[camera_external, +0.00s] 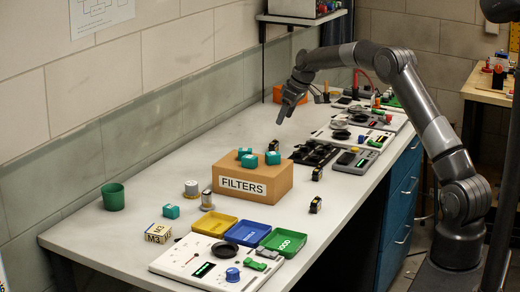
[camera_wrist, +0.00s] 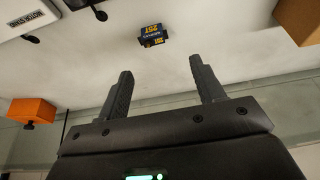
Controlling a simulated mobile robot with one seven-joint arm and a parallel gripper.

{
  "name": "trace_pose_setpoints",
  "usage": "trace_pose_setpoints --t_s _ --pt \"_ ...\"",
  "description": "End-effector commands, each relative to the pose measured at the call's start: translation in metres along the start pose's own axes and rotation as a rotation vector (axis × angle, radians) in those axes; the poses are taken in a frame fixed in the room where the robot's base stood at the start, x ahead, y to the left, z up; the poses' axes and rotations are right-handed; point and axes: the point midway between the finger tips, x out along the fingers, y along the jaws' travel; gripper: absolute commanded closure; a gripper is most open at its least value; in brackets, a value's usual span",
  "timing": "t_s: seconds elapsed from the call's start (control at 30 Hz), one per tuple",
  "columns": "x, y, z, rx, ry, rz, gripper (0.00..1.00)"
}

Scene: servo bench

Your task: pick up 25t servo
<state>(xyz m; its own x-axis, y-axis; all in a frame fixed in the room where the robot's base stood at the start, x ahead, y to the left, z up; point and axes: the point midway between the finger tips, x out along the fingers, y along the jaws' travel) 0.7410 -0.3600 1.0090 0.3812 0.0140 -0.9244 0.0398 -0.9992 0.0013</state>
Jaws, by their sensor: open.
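A small dark servo with yellow "25T" lettering (camera_wrist: 152,35) lies alone on the pale bench top in the wrist view. A small dark block (camera_external: 273,146) behind the FILTERS box in the external view may be the same servo; its label is unreadable there. My gripper (camera_wrist: 160,66) is open, with nothing between its fingers. In the wrist view the servo appears beyond the fingertips, roughly between their lines, and apart from them. In the external view my gripper (camera_external: 281,116) hangs above the bench, over the far side of the FILTERS box.
The cardboard FILTERS box (camera_external: 250,190) bears several teal blocks. Other small dark blocks stand at its right (camera_external: 317,174) and nearer the front edge (camera_external: 315,205). An orange box (camera_wrist: 32,110) stands near the wall.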

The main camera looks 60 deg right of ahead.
Motion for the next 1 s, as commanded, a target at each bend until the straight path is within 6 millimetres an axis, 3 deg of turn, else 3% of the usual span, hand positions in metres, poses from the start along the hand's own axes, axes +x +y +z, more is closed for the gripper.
trace_pose_setpoints --t_s 0.2,1.0 --pt "0.019 0.015 0.002 0.001 0.001 -0.002 0.38" --pt "0.119 0.013 -0.002 0.001 0.001 -0.001 0.38"
